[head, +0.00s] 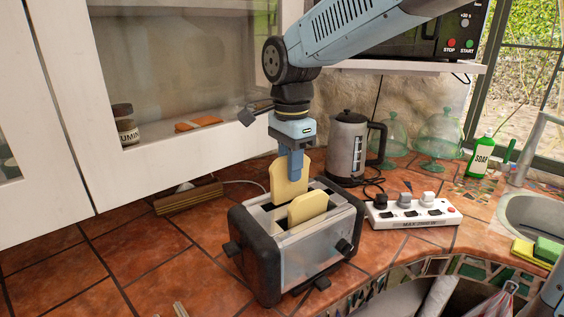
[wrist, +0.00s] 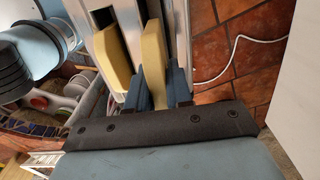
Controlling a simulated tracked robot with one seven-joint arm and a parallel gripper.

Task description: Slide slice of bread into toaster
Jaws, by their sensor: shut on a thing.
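A grey and black two-slot toaster (head: 312,258) stands on the tiled counter. One slice of bread (head: 308,207) sticks up out of its front slot; it also shows at the left in the wrist view (wrist: 112,55). My gripper (head: 295,178) is shut on a second slice of bread (head: 283,192), held upright over the back slot. In the wrist view my gripper's fingers (wrist: 160,90) stand on either side of this held slice (wrist: 154,50). Its lower edge is at the back slot, partly hidden; I cannot tell how deep it sits.
A power strip (head: 412,213) lies right of the toaster, with a kettle (head: 347,146) behind it. Glass domes (head: 438,140), a soap bottle (head: 481,157) and a sink (head: 533,216) are further right. A white cabinet (head: 160,160) overhangs at left. The counter left of the toaster is mostly clear.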

